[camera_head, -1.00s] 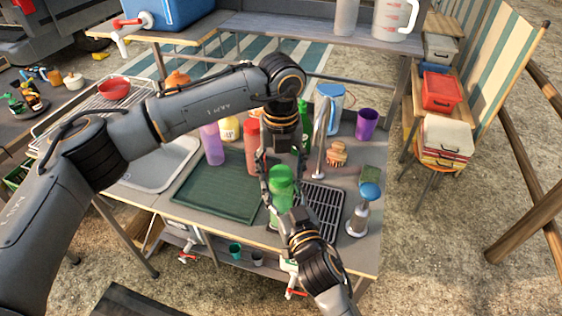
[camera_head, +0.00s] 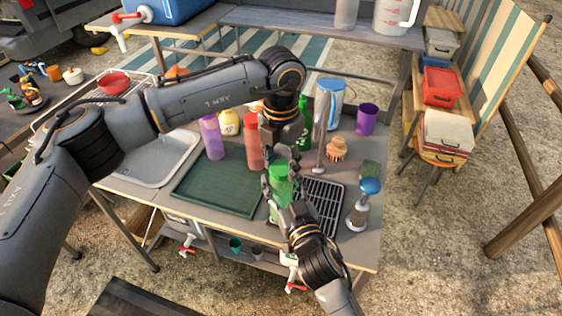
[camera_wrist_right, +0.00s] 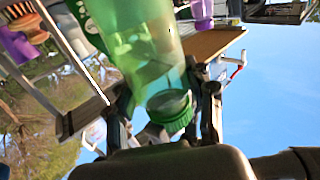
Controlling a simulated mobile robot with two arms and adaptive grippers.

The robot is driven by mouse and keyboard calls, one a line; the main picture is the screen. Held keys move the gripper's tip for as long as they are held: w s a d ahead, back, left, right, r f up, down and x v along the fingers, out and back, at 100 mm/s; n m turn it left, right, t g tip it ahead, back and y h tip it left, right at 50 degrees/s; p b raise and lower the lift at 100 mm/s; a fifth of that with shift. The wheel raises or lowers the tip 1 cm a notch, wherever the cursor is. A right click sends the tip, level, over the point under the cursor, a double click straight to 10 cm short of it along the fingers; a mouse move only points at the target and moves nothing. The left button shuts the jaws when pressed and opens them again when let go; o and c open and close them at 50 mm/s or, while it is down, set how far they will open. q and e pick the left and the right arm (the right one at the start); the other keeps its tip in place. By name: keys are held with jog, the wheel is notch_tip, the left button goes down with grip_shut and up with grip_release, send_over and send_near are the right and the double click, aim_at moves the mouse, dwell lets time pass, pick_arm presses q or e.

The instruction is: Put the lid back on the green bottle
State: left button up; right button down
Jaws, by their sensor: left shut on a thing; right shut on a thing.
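The translucent green bottle (camera_head: 280,183) stands upright at the front of the counter, between the drying mat and the black rack. It fills the upper middle of the right wrist view (camera_wrist_right: 140,45), which is roughly upside down. My right gripper (camera_head: 283,200) is shut on the bottle from the front right; its fingers lie on both sides of it in the wrist view. I cannot tell whether lid and neck touch.
A dark green mat (camera_head: 218,187) lies left of the bottle. A black rack (camera_head: 322,203) and a blue-topped brush (camera_head: 366,200) stand to its right. Red (camera_head: 252,145) and purple (camera_head: 211,138) bottles and the tap (camera_head: 321,135) are close behind.

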pick_arm(q)
jog(key=m, duration=1.1)
jog(key=o, duration=1.4)
notch_tip(320, 180, up, 12)
jog(key=shift+f, duration=0.1)
